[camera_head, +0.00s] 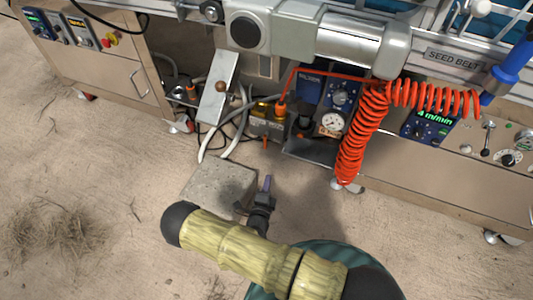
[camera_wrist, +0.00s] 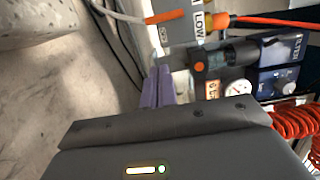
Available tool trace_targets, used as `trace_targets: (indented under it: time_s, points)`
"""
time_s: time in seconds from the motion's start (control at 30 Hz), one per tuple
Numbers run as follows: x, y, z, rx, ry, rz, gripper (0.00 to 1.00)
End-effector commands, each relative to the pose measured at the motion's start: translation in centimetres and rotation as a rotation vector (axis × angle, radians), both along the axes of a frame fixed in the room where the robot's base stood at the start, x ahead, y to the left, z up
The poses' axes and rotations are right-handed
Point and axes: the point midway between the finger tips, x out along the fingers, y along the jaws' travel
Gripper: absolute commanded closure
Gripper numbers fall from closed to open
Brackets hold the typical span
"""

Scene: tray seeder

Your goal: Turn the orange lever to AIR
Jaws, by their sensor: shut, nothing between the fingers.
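The orange lever (camera_head: 265,142) is a short stub pointing down from a small valve box (camera_head: 268,122) under the machine. In the wrist view the lever (camera_wrist: 164,17) juts to the left from the grey box (camera_wrist: 182,30), which bears the label LOW. I cannot read an AIR label. My gripper (camera_head: 267,184) has its narrow purple fingers together, with nothing between them. In the wrist view the fingertips (camera_wrist: 158,72) are below the box in the picture and apart from the lever.
A concrete block (camera_head: 222,182) lies on the ground left of my gripper. A coiled orange hose (camera_head: 362,130) hangs at the right, near a regulator with a gauge (camera_head: 332,123). Grey hoses (camera_head: 228,135) run left of the box. A tilted metal plate (camera_head: 217,88) stands further left.

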Motion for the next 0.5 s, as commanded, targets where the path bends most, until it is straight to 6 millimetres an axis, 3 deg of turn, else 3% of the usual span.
trace_targets:
  time_s: [0.17,0.5]
  points:
    - [1.4,-0.2,-0.3,0.000,-0.001,0.000,1.00]
    - [7.0,-1.1,-0.5,0.000,-0.001,-0.001,1.00]
